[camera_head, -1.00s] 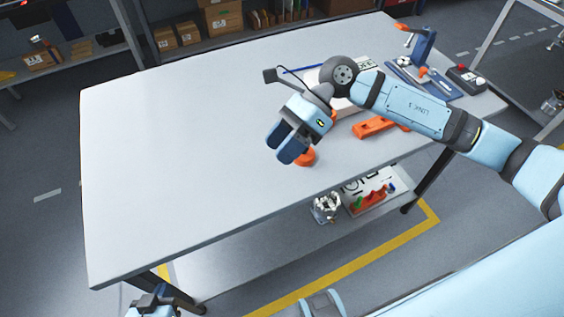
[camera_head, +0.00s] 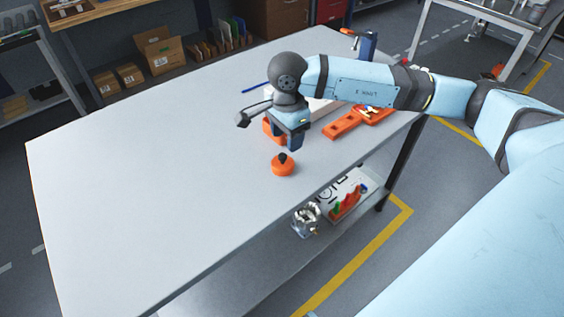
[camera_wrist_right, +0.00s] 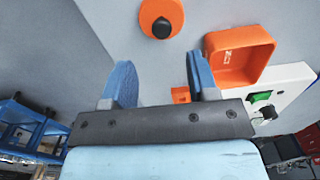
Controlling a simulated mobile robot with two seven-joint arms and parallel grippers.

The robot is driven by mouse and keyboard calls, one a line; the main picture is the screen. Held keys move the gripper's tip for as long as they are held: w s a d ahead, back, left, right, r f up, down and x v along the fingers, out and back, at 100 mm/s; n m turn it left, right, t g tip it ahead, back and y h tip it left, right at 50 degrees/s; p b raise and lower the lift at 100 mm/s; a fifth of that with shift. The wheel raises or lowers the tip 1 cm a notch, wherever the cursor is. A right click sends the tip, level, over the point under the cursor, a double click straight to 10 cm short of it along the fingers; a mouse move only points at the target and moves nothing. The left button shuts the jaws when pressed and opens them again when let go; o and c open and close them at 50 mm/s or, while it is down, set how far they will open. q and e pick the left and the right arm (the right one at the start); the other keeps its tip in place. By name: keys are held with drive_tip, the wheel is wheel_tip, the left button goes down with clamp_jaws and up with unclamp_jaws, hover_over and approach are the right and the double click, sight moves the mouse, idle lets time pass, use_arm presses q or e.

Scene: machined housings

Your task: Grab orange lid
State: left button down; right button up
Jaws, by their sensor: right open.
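The orange lid (camera_head: 283,167) is a round disc with a black knob on top. It lies on the grey table (camera_head: 140,170), near its front edge. In the right wrist view the lid (camera_wrist_right: 161,18) shows at the top, beyond the fingertips. My right gripper (camera_head: 293,140) is open and empty, just behind the lid in the head view and apart from it. Its two blue fingers (camera_wrist_right: 160,78) show in the right wrist view. My left gripper is not in view.
An orange open box (camera_wrist_right: 243,55) stands beside the right gripper, partly hidden in the head view. An orange part (camera_head: 343,124) lies to the right. A white panel with a green switch (camera_wrist_right: 262,98) is close by. The table's left side is clear.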

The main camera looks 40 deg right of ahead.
sight(283, 155)
drive_tip(key=shift+w+a+f, duration=0.1)
drive_tip(key=shift+a+f, duration=0.05)
drive_tip(key=shift+f, duration=1)
drive_tip(key=shift+a+f, duration=0.15)
drive_tip(key=shift+f, duration=0.95)
drive_tip(key=shift+w+a+f, duration=0.1)
drive_tip(key=shift+a+f, duration=0.05)
drive_tip(key=shift+f, duration=1)
drive_tip(key=c, duration=1)
